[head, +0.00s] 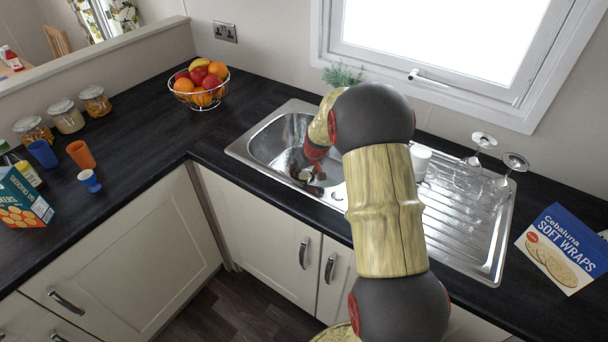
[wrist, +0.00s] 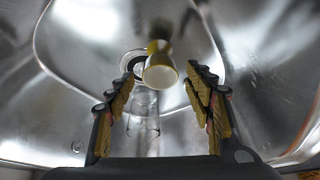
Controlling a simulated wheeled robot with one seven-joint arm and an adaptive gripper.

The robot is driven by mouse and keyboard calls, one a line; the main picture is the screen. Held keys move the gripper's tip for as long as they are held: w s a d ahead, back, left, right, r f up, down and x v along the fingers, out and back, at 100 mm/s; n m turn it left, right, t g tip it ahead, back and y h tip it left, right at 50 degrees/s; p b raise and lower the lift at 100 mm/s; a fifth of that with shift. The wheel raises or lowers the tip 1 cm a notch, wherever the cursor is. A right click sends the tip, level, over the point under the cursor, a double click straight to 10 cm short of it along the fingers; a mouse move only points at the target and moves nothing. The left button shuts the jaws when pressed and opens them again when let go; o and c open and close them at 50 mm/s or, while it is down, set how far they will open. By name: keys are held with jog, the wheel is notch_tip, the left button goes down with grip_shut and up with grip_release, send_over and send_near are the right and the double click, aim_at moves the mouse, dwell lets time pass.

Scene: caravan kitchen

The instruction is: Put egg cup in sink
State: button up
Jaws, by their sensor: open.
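A small yellow egg cup (wrist: 160,66) with a pale end facing the camera is in the steel sink (wrist: 90,35), near the drain (wrist: 132,61). My gripper (wrist: 166,88) is open, its fingers apart on either side below the egg cup in the wrist view. The cup shows beyond the gap between the fingertips, and I see no finger touching it. In the head view my gripper (head: 313,172) reaches down into the sink bowl (head: 262,152), partly hidden by my arm. A blue and white egg-cup-shaped cup (head: 89,181) stands on the left counter.
A clear glass-like shape (wrist: 145,112) shows below the egg cup. Wine glasses (head: 478,148) and a white cup (head: 420,160) are on the drainer side. A fruit basket (head: 200,85) stands left behind the sink, a wraps box (head: 562,248) at right.

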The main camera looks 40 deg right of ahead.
jog(key=p+v, duration=0.3)
jog(key=v, duration=0.7)
jog(key=s+a+r+n, duration=0.1)
jog(key=s+a+r, duration=0.4)
jog(key=a+r, duration=0.35)
jog(key=s+a+r+n, duration=0.1)
jog(key=s+a+r, duration=0.3)
jog(key=a+r, duration=0.45)
jog(key=s+a, duration=0.6)
jog(key=s, duration=0.3)
jog(key=s+a+r+t+y, duration=0.1)
jog(key=s+a, duration=0.5)
jog(key=s, duration=0.4)
jog(key=shift+s+r+n, duration=0.2)
jog(key=shift+n, duration=0.2)
jog(key=shift+a, duration=0.1)
